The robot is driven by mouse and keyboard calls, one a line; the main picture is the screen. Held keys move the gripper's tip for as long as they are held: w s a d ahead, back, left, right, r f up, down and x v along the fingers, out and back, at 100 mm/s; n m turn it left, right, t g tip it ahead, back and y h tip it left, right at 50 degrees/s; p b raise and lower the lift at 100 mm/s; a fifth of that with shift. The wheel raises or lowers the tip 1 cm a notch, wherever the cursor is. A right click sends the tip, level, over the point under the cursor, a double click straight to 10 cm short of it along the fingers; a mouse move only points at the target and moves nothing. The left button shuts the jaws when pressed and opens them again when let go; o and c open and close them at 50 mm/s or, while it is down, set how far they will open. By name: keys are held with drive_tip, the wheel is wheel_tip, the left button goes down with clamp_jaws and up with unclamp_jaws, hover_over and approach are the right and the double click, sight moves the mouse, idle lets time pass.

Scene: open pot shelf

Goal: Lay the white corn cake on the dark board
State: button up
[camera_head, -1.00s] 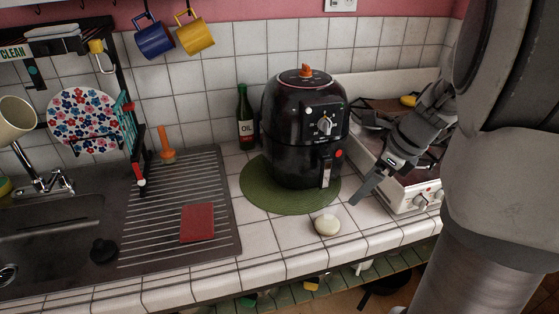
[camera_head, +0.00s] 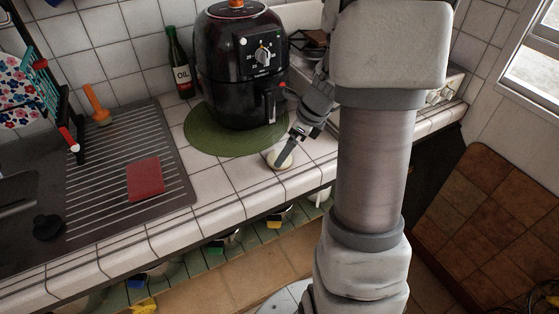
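The white corn cake (camera_head: 272,160) is a small round pale piece on the white tiled counter, in front of the black air fryer. My gripper (camera_head: 284,157) reaches down to it from the upper right. A dark finger crosses in front of the cake and hides part of it. I cannot tell whether the fingers are closed on the cake or whether it is lifted. No separate dark board shows clearly; a dark grooved drainboard (camera_head: 85,225) lies left of the cake.
The black air fryer (camera_head: 235,75) stands on a round green mat (camera_head: 205,140) just behind the cake. A red flat block (camera_head: 145,179) lies on the drainboard. A dark green oil bottle (camera_head: 179,65) stands at the back. The counter's front edge is close.

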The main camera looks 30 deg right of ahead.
drive_tip(key=x, duration=0.3)
drive_tip(key=shift+f+b, duration=0.2)
drive_tip(key=shift+b, duration=0.1)
drive_tip(key=c, duration=1.3)
drive_tip(key=shift+r, duration=0.15)
